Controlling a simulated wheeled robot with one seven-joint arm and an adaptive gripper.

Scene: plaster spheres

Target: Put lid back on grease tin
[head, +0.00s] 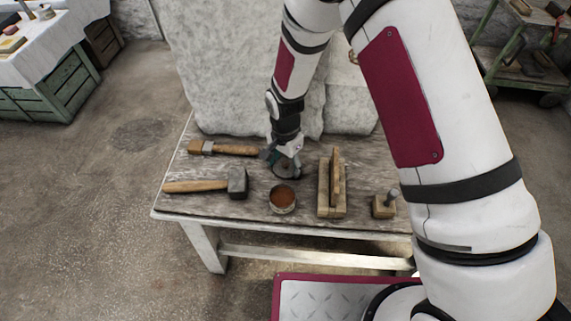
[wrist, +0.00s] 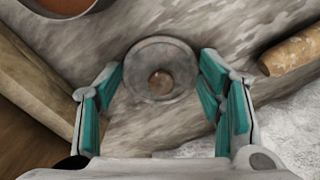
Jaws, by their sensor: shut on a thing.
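The grease tin (head: 283,199) stands open on the table with reddish-brown grease inside. Part of its rim shows at the top left of the wrist view (wrist: 98,8). The lid (head: 287,172) is a round grey disc with a brown knob, behind the tin in the head view. In the wrist view the lid (wrist: 160,56) lies between the teal fingers. My gripper (wrist: 160,68) is shut on the lid, one finger at each side of its rim. The gripper (head: 284,160) also shows in the head view. Whether the lid touches the table is unclear.
The wooden table (head: 236,208) also holds a mallet (head: 237,182), a brush-like tool (head: 222,149), a wooden block piece (head: 326,194) right of the tin and a small block with a metal peg (head: 383,207). Pale stone blocks (head: 230,70) stand behind.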

